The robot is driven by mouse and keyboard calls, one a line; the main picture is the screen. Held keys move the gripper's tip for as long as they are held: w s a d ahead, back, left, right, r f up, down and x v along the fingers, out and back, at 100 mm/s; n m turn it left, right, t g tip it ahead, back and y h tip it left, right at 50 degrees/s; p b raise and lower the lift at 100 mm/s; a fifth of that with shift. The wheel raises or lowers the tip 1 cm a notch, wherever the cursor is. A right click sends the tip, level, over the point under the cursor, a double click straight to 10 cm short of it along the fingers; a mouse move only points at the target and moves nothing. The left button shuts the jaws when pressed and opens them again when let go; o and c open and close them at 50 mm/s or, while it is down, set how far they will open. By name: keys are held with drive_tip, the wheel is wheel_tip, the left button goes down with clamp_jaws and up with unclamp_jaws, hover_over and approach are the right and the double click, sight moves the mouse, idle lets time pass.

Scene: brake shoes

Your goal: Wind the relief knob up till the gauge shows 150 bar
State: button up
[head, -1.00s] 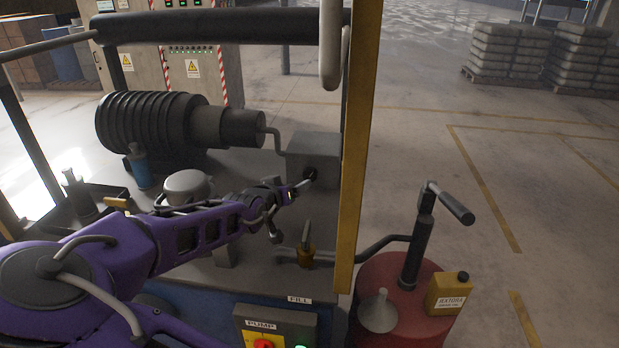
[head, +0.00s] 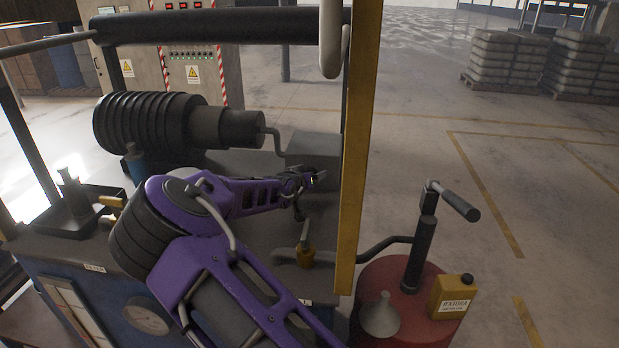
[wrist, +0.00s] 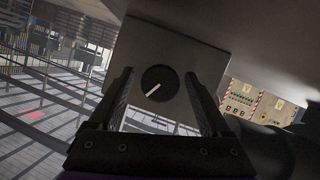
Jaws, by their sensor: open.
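The relief knob (wrist: 161,76) shows in the wrist view as a black round knob with a white pointer line slanting to the lower left. It sits on the face of a grey block (wrist: 190,55). My gripper (head: 318,179) is at the block's front in the head view and hides the knob there. In the wrist view its fingers are open, one on each side of the knob, with gaps between; I cannot tell how deep they reach.
A yellow upright post (head: 358,150) stands just right of my gripper. A brass valve with a lever (head: 306,257) is below it. A dark ribbed motor (head: 150,124) lies behind my arm. A red drum (head: 400,300) with a funnel and yellow can stands at the right.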

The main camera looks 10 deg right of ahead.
clamp_jaws()
idle(0.4)
drive_tip(key=shift+f+b, duration=0.1)
drive_tip(key=shift+b, duration=0.35)
